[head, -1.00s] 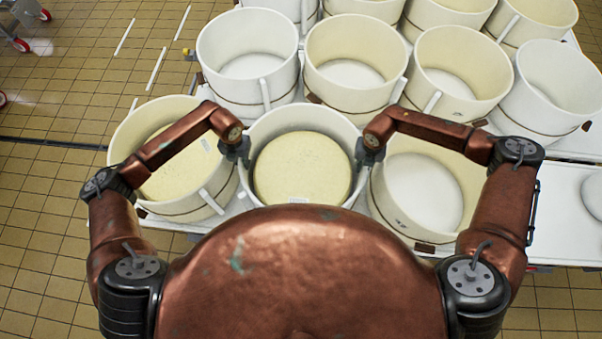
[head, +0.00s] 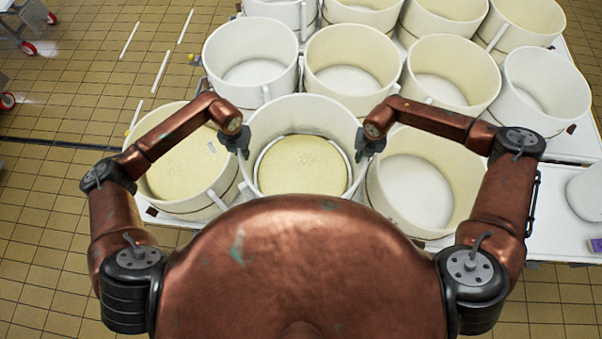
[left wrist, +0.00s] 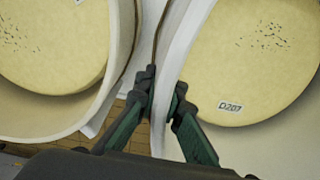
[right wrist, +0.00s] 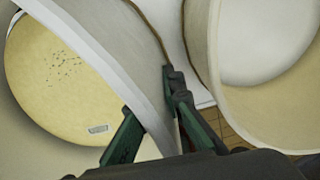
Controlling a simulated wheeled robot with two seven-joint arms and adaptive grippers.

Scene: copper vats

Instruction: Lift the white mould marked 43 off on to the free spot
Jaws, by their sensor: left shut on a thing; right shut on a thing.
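A round white mould (head: 305,116) stands in the middle of the front row, with a pale yellow cheese (head: 303,166) showing inside. I cannot read a 43 on it. My left gripper (head: 243,150) is shut on its left rim, and my right gripper (head: 362,150) on its right rim. The left wrist view shows the mould's wall (left wrist: 181,50) between the jaws and a D207 label on the cheese (left wrist: 263,70). The right wrist view shows the wall (right wrist: 100,72) gripped too. My body hides the mould's near side, and its underside is not visible.
Left is a mould with a cheese (head: 180,170); right is an empty mould (head: 418,190), both close by. More empty moulds (head: 250,65) fill the rows behind. Bare white table (head: 548,215) lies to the right, before a white round object (head: 587,193) at the picture's edge.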

